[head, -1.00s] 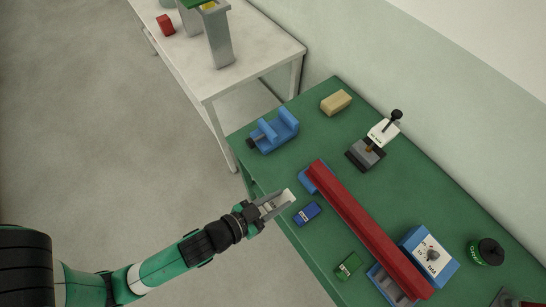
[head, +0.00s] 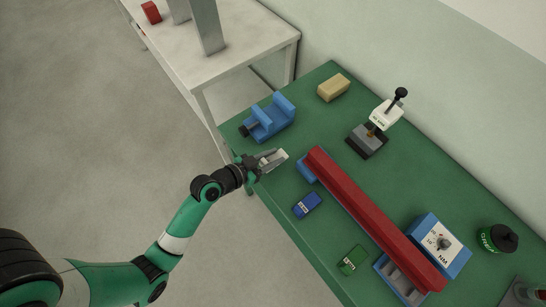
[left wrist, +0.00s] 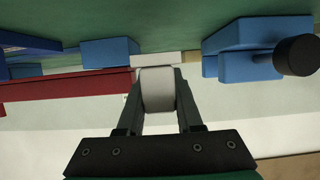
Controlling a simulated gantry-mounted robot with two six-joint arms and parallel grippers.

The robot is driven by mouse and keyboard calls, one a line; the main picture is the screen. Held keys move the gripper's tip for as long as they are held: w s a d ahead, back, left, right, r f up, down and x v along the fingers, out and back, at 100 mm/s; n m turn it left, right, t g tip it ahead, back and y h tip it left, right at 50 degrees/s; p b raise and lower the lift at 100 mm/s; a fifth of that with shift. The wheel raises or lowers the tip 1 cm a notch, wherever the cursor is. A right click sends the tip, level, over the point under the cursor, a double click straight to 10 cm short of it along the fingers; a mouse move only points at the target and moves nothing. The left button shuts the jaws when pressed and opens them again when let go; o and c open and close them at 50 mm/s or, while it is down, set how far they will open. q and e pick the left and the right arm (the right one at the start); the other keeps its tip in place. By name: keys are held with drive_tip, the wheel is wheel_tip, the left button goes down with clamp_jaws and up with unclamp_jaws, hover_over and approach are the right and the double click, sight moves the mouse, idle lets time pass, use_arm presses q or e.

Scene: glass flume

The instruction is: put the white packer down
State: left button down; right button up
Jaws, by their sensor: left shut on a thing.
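My left gripper (head: 268,161) is shut on the white packer (head: 275,157), a small pale block. In the left wrist view the white packer (left wrist: 157,90) sits between the two fingers of the left gripper (left wrist: 158,100). I cannot tell whether the packer touches the bench. My right gripper is not in view.
The red bar (head: 370,220) lies on blue supports. The blue vise (head: 270,118) stands up-left of it. A dark blue box (head: 307,205) and a green box (head: 352,260) lie nearer the edge. A tan block (head: 333,87) and a lever device (head: 368,140) are farther back.

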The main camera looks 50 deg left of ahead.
sight(273, 160)
use_arm(q)
drive_tip(key=shift+w+a+f+b, duration=0.1)
drive_tip(key=shift+f+b, duration=0.3)
drive_tip(key=shift+f, duration=0.55)
drive_tip(key=shift+w+a+f+b, duration=0.1)
drive_tip(key=shift+f+b, duration=0.3)
drive_tip(key=shift+f, duration=0.5)
drive_tip(key=shift+f, duration=0.2)
drive_tip(key=c, duration=0.6)
unclamp_jaws()
drive_tip(key=shift+o, duration=0.2)
drive_tip(key=shift+r, duration=0.15)
